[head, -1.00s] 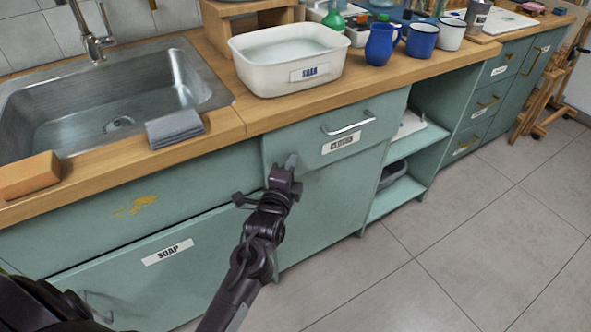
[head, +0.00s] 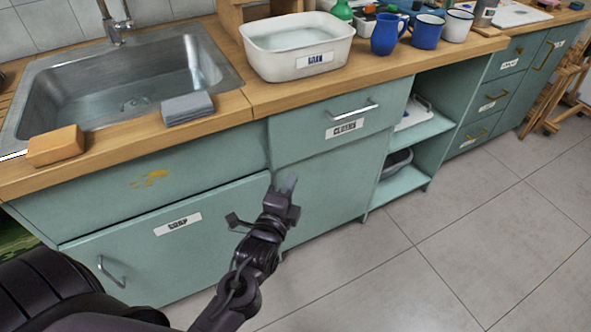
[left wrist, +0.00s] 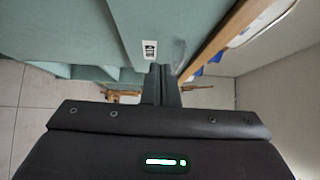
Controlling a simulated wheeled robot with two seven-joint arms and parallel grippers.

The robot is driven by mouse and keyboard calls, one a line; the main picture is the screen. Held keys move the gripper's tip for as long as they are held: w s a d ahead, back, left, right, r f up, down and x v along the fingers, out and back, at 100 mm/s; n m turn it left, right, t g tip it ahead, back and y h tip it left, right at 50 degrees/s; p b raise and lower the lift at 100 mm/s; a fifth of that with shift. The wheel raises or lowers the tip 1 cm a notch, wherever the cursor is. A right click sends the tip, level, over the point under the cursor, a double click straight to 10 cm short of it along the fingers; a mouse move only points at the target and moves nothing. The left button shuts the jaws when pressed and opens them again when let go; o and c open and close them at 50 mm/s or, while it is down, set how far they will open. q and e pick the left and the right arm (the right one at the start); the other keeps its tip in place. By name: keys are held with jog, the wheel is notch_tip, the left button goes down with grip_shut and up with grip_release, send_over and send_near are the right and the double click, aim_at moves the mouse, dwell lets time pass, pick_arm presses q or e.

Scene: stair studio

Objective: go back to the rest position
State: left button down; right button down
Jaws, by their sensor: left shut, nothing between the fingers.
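My left gripper (head: 284,186) is shut and empty in the head view. It is in front of the teal cabinet, below the drawer (head: 335,130) with a bar handle. In the left wrist view its fingers (left wrist: 161,84) are together, pointing along the cabinet front, with a white label (left wrist: 149,50) on the teal face beyond. I cannot tell the exact gap between gripper and cabinet. My right gripper is not in view.
A cupboard door (head: 170,250) is below the sink. The tiled floor (head: 450,260) at right is clear.

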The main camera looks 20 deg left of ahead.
pick_arm(q)
jog(key=shift+s, duration=0.4)
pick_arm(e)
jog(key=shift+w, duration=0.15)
